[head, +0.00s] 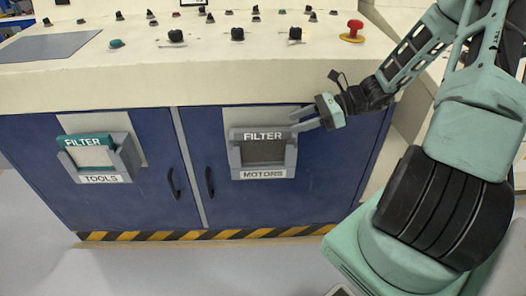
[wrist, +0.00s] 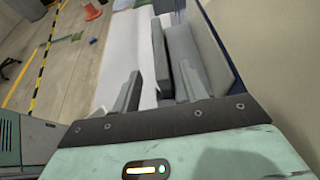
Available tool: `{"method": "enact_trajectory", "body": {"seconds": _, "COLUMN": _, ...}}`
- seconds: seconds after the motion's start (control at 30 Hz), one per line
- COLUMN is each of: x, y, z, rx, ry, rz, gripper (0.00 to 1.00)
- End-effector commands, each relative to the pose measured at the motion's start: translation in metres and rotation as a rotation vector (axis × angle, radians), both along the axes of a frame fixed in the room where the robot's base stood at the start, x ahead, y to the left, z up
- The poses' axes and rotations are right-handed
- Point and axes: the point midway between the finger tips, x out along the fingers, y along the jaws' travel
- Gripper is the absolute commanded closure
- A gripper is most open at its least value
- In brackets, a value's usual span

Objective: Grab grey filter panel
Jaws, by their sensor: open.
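The grey filter panel (head: 262,134), with the word FILTER along its top, sits in the grey holder labelled MOTORS (head: 263,174) on the front of the blue cabinet. My gripper (head: 296,120) is open at the panel's upper right corner, its fingers pointing left. In the wrist view, the open fingers (wrist: 160,70) show a dark grey slab (wrist: 160,50) between them, seemingly the panel's edge. Whether a finger touches it I cannot tell.
A teal filter panel (head: 90,142) sits in the TOOLS holder (head: 100,179) on the left door. Black door handles (head: 210,182) stick out between the holders. Above, the cream console (head: 200,75) overhangs and carries knobs and a red button (head: 353,30).

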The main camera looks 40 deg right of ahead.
Motion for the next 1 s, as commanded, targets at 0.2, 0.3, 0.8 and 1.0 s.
{"method": "enact_trajectory", "body": {"seconds": 0.2, "x": 0.014, "y": 0.021, "z": -0.012, "rx": 0.0, "ry": 0.0, "rz": 0.001, "gripper": 0.56}}
{"method": "enact_trajectory", "body": {"seconds": 0.3, "x": 0.016, "y": 0.025, "z": -0.013, "rx": 0.0, "ry": 0.0, "rz": 0.001, "gripper": 0.56}}
{"method": "enact_trajectory", "body": {"seconds": 0.8, "x": 0.041, "y": 0.063, "z": -0.035, "rx": 0.0, "ry": 0.001, "rz": 0.0, "gripper": 0.56}}
{"method": "enact_trajectory", "body": {"seconds": 1.0, "x": 0.041, "y": 0.062, "z": -0.034, "rx": -0.001, "ry": 0.001, "rz": 0.0, "gripper": 0.68}}
